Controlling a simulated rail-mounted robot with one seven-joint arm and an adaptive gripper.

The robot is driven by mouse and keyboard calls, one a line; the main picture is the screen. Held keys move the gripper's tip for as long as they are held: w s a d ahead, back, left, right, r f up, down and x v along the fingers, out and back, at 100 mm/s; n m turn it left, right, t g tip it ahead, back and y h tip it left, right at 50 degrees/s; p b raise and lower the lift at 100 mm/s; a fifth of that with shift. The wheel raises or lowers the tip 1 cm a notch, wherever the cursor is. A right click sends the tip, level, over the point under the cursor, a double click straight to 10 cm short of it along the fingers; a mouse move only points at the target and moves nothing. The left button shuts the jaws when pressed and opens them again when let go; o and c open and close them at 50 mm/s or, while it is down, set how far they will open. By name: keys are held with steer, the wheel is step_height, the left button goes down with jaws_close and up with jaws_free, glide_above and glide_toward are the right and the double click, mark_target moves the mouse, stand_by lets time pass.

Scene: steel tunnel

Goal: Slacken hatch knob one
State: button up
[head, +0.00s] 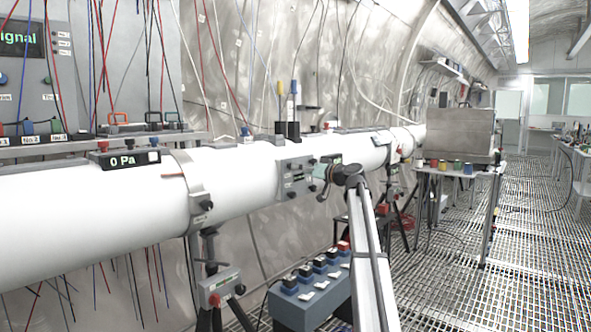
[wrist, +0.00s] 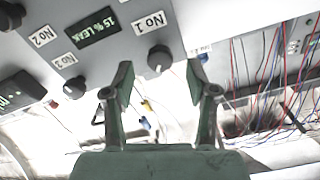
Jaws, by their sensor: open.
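The hatch panel (head: 297,180) is a grey plate with dark knobs on the side of the white pipe. In the wrist view, hatch knob one (wrist: 159,59) is a dark round knob beside the label "No1". My gripper (wrist: 161,80) is open, its green fingers either side of the knob's line in the picture. The knob appears just beyond the fingertips; I cannot tell whether they touch it. In the head view my gripper (head: 325,173) is at the panel's right side, partly hiding it. A small display (wrist: 93,28) reads "15 % LEAK".
Another knob (wrist: 75,87) is near the label "No3", and one (wrist: 10,15) is near "No2". The white pipe (head: 90,205) runs across the left. A blue box (head: 310,295) with several switches stands below. The grated floor (head: 530,240) is open at right.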

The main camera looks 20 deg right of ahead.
steer(key=v, duration=0.8)
